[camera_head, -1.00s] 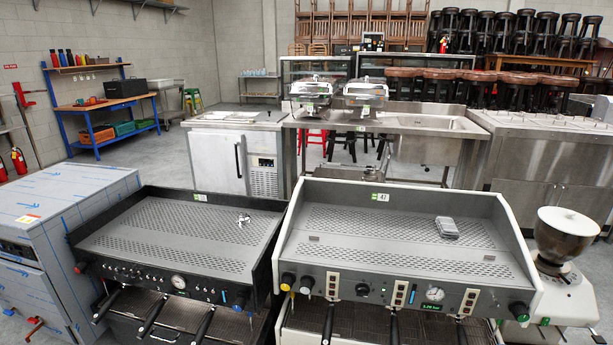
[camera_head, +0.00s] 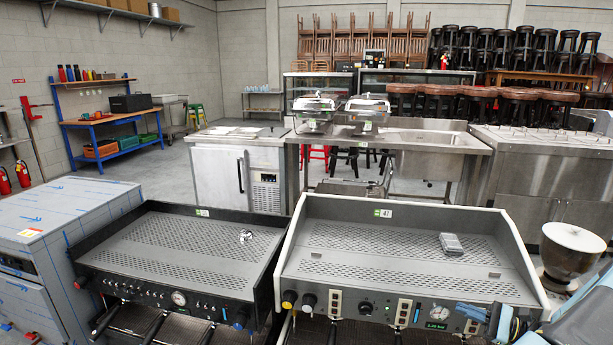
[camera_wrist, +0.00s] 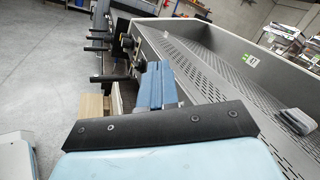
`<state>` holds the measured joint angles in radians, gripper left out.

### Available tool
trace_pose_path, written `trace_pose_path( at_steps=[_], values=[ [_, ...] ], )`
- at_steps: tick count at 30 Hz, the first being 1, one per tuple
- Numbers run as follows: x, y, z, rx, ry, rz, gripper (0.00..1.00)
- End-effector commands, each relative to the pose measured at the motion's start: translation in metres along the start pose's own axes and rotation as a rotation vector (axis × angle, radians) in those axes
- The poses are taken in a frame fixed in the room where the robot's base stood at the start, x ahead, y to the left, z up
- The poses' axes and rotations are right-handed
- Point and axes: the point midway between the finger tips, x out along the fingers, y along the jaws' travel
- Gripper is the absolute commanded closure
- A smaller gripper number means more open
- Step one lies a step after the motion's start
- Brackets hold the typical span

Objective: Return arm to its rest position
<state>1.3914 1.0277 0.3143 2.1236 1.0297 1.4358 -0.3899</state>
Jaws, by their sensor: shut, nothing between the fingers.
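My gripper (camera_head: 473,311) shows at the bottom right of the head view, in front of the white-sided espresso machine (camera_head: 385,262), near its right front corner. Part of my blue arm enters from the right edge there. In the wrist view the blue fingers (camera_wrist: 153,75) are together with nothing held, beside the machine's front panel. I cannot tell how far they are from the machine, though I see no contact. A small grey block (camera_head: 451,244) lies on the machine's perforated top, also at the right in the wrist view (camera_wrist: 291,119).
A black espresso machine (camera_head: 180,253) stands to the left, with a small metal part (camera_head: 245,236) on top. A film-wrapped cabinet (camera_head: 60,215) is far left. Open floor (camera_wrist: 40,90) shows in the wrist view.

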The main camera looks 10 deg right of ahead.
Motion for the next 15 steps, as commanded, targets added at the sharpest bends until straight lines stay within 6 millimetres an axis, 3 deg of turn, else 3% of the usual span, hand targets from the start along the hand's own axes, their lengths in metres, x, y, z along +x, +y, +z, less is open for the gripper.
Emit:
trace_pose_path(
  at_steps=[15],
  values=[
    [0.083, -0.007, 0.087, -0.159, 0.098, 0.579, 1.0]
  ],
)
